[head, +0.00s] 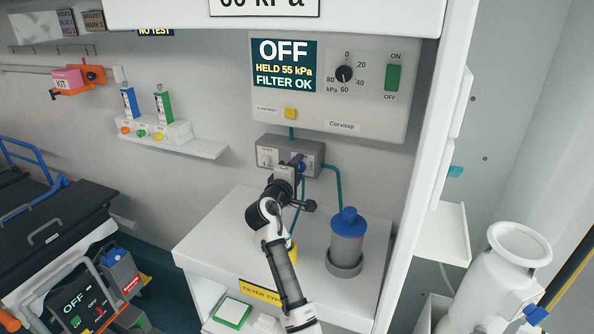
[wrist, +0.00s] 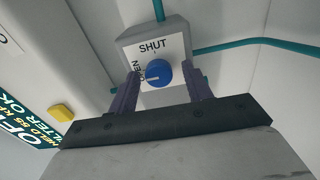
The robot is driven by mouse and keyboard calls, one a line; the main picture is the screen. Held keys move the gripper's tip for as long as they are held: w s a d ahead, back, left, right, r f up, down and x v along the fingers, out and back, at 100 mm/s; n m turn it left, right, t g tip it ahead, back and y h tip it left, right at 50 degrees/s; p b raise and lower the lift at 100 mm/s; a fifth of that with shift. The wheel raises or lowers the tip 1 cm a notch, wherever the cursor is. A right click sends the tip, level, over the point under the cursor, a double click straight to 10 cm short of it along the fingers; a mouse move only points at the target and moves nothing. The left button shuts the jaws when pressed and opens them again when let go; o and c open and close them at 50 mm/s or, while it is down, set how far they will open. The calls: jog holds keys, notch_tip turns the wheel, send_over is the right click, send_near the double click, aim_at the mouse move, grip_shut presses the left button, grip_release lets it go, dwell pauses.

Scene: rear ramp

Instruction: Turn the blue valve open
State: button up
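The blue valve (wrist: 158,72) is a round knob on the white face of a small grey box (wrist: 170,38) in the wrist view. The face reads SHUT at the top and OPEN at the left. A pale pointer line on the knob lies towards the left, near the word OPEN. My gripper (wrist: 162,76) is open, its two purple fingers on either side of the knob with visible gaps. I cannot tell how far the fingertips are from the face. In the head view my gripper (head: 300,168) is at the grey valve box (head: 270,152), mostly covering the knob.
A control panel (head: 335,115) above shows OFF, HELD 55 kPa, FILTER OK, with a dial and green switch. Teal tubes (head: 335,180) leave the box. A blue-lidded canister (head: 348,240) stands on the white counter (head: 215,237). A small shelf (head: 205,148) is at left.

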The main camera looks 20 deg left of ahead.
jog(key=s+b, duration=0.4)
jog(key=s, duration=0.9)
jog(key=shift+s+a, duration=0.25)
jog(key=shift+s, duration=0.15)
